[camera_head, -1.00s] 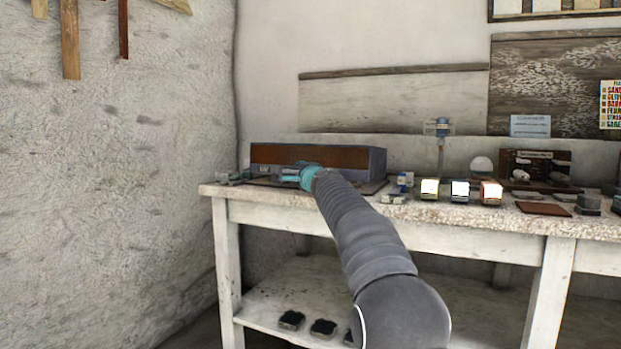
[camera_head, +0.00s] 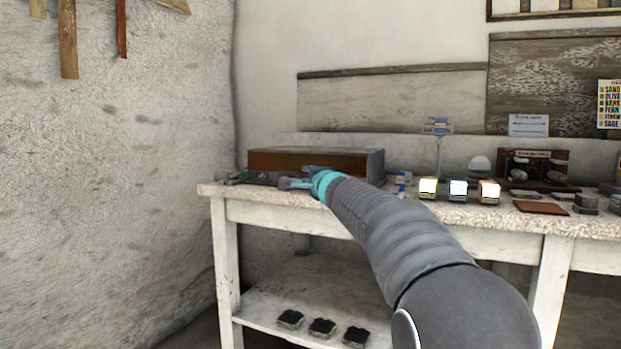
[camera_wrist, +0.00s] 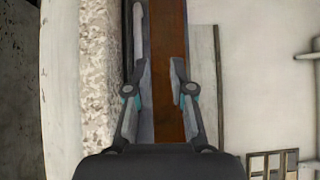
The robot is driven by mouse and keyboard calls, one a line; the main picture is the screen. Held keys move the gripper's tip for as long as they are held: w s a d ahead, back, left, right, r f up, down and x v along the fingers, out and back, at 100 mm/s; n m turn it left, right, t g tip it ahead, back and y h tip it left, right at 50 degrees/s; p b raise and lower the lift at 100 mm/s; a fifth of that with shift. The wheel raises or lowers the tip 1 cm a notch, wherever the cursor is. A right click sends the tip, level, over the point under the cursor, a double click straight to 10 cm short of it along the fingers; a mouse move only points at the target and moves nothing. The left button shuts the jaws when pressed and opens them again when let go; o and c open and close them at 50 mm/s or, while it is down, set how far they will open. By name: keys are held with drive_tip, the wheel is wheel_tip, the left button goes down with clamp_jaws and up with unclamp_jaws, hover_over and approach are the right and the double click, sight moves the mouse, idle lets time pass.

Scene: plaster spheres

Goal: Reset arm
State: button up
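My gripper (camera_head: 293,183) is at the left end of the workbench, in front of a long box with a brown front (camera_head: 310,163). The teal ring of my wrist is just behind it. In the wrist view, the two fingers of my gripper (camera_wrist: 160,75) stand apart with a gap between them. The brown surface (camera_wrist: 168,40) shows in that gap, beyond the fingers. I see nothing gripped. Whether the fingertips touch anything is not clear.
The workbench (camera_head: 470,218) has a speckled top. Small lit cubes (camera_head: 458,190), a white sphere (camera_head: 480,165) and a dark rack (camera_head: 535,168) stand to the right of my arm. Several dark pieces (camera_head: 322,327) lie on the lower shelf. A rough wall (camera_head: 110,200) is at left.

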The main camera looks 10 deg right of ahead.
drive_tip(key=shift+s+d, duration=0.1)
drive_tip(key=shift+s, duration=0.45)
drive_tip(key=s+a+f+n+g+y, duration=0.3)
drive_tip(key=a+f+n+g, duration=0.15)
drive_tip(key=f, duration=0.45)
drive_tip(key=s+a+f+n+g+p, duration=0.1)
drive_tip(key=s+f+n+g, duration=0.2)
drive_tip(key=s+f, duration=0.35)
drive_tip(key=s+a+f+n+g+p, duration=0.1)
drive_tip(key=s+a+f+n+g, duration=0.2)
drive_tip(key=s, duration=0.6)
drive_tip(key=s+d+f+n+g+h+p, duration=0.1)
drive_tip(key=s+d+f, duration=0.1)
drive_tip(key=s, duration=0.6)
drive_tip(key=s+d+f+n+g+h+p, duration=0.1)
drive_tip(key=s+d+f+n+h, duration=0.15)
drive_tip(key=s, duration=0.45)
drive_tip(key=s+d+f+n+g+h+p, duration=0.1)
drive_tip(key=s+d+f+p, duration=0.15)
drive_tip(key=s, duration=0.55)
drive_tip(key=s+d+r+n+h+p, duration=0.1)
drive_tip(key=s+d+r+p, duration=0.1)
drive_tip(key=s, duration=0.7)
drive_tip(key=shift+s+d+r+t+p, duration=0.15)
drive_tip(key=shift+d+r+t+p, duration=0.25)
drive_tip(key=shift+d+r, duration=0.3)
